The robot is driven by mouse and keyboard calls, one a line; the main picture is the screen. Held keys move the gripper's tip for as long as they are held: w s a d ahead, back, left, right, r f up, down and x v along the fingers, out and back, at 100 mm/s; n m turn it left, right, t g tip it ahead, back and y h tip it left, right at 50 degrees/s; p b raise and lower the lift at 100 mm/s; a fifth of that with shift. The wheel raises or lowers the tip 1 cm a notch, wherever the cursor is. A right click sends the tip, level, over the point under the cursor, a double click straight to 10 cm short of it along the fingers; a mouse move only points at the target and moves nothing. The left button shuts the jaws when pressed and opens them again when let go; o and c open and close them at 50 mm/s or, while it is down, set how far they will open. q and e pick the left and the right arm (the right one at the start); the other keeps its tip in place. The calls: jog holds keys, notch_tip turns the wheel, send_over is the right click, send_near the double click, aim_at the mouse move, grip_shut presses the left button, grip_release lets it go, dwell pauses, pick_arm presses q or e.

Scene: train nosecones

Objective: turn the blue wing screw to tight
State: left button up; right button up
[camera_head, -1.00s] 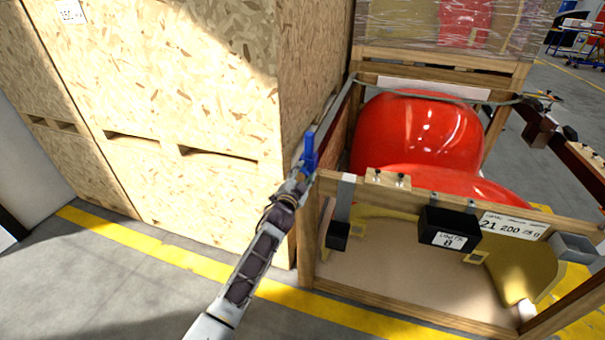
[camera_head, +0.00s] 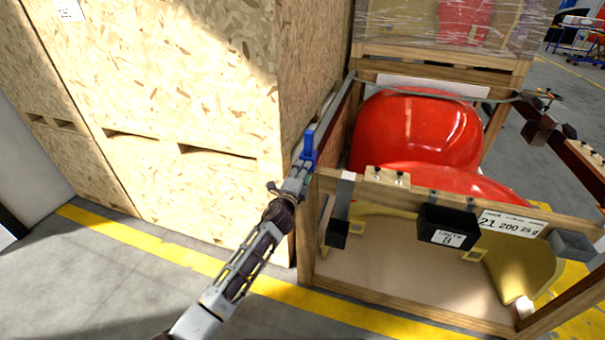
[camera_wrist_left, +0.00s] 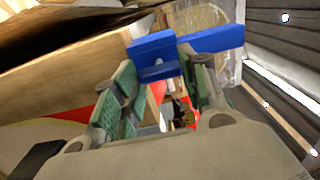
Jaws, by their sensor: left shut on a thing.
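The blue wing screw (camera_head: 309,142) stands at the left end of the wooden frame's front, near the strap. It also shows large in the left wrist view (camera_wrist_left: 153,56), with one wing reaching to the right. My left gripper (camera_head: 303,167) comes up from below and is shut on the wing screw. In the wrist view its green-padded fingers stand on either side below the blue wings. The screw's shaft and seat are hidden by the gripper.
A tall chipboard crate (camera_head: 180,80) stands close on the left of the gripper. The wooden frame (camera_head: 400,190) holds red nosecones (camera_head: 420,130). A black labelled box (camera_head: 448,227) hangs on its front rail. The floor in front is clear.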

pick_arm(q)
jog(key=shift+f, duration=0.1)
pick_arm(e)
jog(key=shift+a, duration=0.35)
pick_arm(q)
jog(key=o, duration=1)
jog(key=shift+v, duration=6)
pick_arm(e)
jog(key=shift+d, duration=0.2)
